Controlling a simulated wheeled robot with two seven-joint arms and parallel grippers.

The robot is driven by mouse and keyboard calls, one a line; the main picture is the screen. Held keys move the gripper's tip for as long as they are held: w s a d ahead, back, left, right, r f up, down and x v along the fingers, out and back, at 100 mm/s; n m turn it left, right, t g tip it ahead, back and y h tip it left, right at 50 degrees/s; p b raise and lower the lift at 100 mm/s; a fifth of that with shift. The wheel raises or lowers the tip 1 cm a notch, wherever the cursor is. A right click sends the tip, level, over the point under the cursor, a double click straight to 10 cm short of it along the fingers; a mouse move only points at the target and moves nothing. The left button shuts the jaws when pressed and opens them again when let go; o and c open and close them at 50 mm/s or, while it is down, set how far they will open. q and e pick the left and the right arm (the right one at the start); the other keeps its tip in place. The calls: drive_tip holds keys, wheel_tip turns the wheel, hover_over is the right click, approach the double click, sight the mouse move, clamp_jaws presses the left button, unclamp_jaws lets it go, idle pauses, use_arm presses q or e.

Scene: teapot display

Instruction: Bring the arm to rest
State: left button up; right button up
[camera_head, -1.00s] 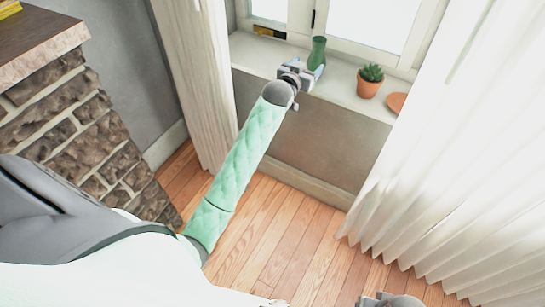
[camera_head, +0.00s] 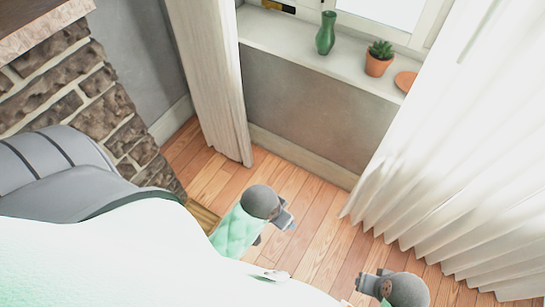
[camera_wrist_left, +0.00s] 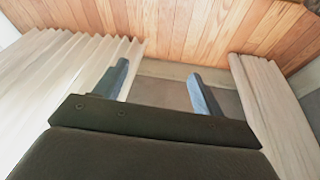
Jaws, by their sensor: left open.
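My left gripper (camera_head: 287,218) is drawn back low over the wooden floor, well apart from the window sill. In the left wrist view it (camera_wrist_left: 155,85) is open, with its two fingers spread and nothing between them. My right gripper (camera_head: 366,284) shows only partly at the bottom right of the head view; its fingers are too unclear to tell their state. A green vase (camera_head: 326,34) stands upright on the window sill (camera_head: 290,40), apart from both grippers.
A potted succulent (camera_head: 379,59) and a terracotta saucer (camera_head: 405,81) are on the sill right of the vase. White curtains hang at left (camera_head: 212,80) and right (camera_head: 450,160). A stone fireplace (camera_head: 75,85) stands at left. Bare floor (camera_head: 300,190) lies between.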

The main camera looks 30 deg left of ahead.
use_arm(q)
drive_tip(key=shift+g, duration=0.7)
drive_tip(key=s, duration=0.5)
drive_tip(key=shift+s+d, duration=0.25)
drive_tip(key=shift+d, duration=0.15)
